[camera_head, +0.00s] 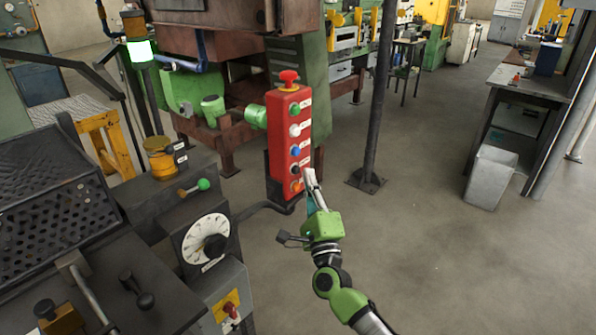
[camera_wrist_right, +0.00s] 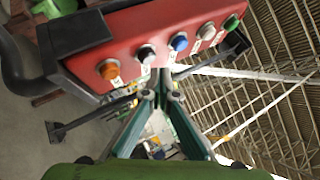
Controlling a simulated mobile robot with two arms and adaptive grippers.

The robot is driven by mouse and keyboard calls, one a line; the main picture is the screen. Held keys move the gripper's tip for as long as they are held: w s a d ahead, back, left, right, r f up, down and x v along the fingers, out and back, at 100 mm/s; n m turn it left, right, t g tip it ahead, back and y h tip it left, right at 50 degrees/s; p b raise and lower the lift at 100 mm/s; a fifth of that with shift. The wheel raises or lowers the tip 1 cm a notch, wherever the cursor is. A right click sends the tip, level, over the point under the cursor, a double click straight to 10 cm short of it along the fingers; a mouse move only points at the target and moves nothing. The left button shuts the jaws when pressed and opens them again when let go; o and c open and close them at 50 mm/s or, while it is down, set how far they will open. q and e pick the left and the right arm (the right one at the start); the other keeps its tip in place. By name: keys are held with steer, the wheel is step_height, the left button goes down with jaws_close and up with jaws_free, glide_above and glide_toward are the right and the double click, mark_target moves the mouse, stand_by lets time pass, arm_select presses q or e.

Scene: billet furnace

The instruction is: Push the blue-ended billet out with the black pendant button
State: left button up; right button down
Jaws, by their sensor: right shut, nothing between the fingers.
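The red pendant box (camera_head: 278,147) stands upright with a column of buttons. Its black button (camera_head: 295,168) is second from the bottom, between the blue button (camera_head: 295,151) and the orange button (camera_head: 297,186). In the right wrist view the black button (camera_wrist_right: 147,54) lies just beyond my fingertips, between orange (camera_wrist_right: 109,69) and blue (camera_wrist_right: 179,42). My right gripper (camera_head: 309,174) is shut and empty, beside the lower buttons; it also shows in the right wrist view (camera_wrist_right: 163,88). I cannot tell whether it touches the box. No blue-ended billet can be made out. My left gripper is not in view.
A red mushroom button (camera_head: 288,78) tops the pendant. A console with a white dial (camera_head: 206,240) and a green-knobbed lever (camera_head: 203,184) stands left. A dark post (camera_head: 372,120) rises behind the pendant. A grey bin (camera_head: 491,177) stands right; the floor between is clear.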

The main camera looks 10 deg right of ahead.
steer(key=shift+w+a, duration=0.1)
stand_by(0.7)
steer(key=shift+w+a+b, duration=0.15)
steer(key=shift+w+b, duration=0.1)
steer(key=shift+b, duration=0.05)
steer(key=shift+w+a+b, duration=0.3)
steer(key=shift+w, duration=0.1)
stand_by(0.8)
stand_by(0.4)
steer(key=shift+s+d+p, duration=0.3)
steer(key=shift+s+d, duration=0.25)
steer(key=shift+s, duration=0.2)
steer(key=s+d, duration=0.1)
steer(key=s, duration=0.1)
steer(key=s+d+p, duration=0.1)
steer(key=s+d, duration=0.1)
